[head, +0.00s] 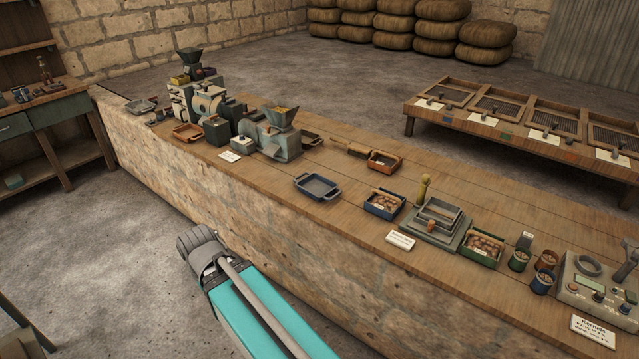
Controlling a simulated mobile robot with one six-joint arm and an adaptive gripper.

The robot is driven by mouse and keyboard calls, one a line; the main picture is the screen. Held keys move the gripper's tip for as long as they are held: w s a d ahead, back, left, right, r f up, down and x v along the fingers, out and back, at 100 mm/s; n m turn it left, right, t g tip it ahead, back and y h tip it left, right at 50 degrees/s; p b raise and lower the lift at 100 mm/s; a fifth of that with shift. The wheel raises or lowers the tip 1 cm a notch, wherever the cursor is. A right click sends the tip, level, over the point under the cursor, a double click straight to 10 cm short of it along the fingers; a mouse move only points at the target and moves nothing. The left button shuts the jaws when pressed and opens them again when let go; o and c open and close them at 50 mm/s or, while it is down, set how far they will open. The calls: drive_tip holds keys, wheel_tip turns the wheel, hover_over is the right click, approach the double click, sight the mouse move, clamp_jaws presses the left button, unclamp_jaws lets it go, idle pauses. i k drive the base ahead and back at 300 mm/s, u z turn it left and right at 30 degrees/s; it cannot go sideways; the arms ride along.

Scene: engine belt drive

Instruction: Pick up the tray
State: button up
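An empty blue-grey tray with a handle at each end (317,188) sits on the long wooden counter, near the middle of its front part. A small orange-brown tray (187,133) sits farther left, in front of the machines. A grey tray (141,106) lies at the counter's far left end. The pictures do not show which of these the task means. My arm's teal link and grey joint show at the lower middle, in front of the counter. My gripper is not in view.
The counter (340,225) has a stone front. Hopper machines (271,135) stand left of the blue-grey tray. A blue box of brown pieces (384,204) and a grey stacked device (437,222) stand to its right. The wood around that tray is mostly clear.

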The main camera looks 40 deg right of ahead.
sight(314, 186)
drive_tip(key=z, duration=0.2)
drive_tip(key=i, duration=1)
drive_tip(key=z, duration=0.2)
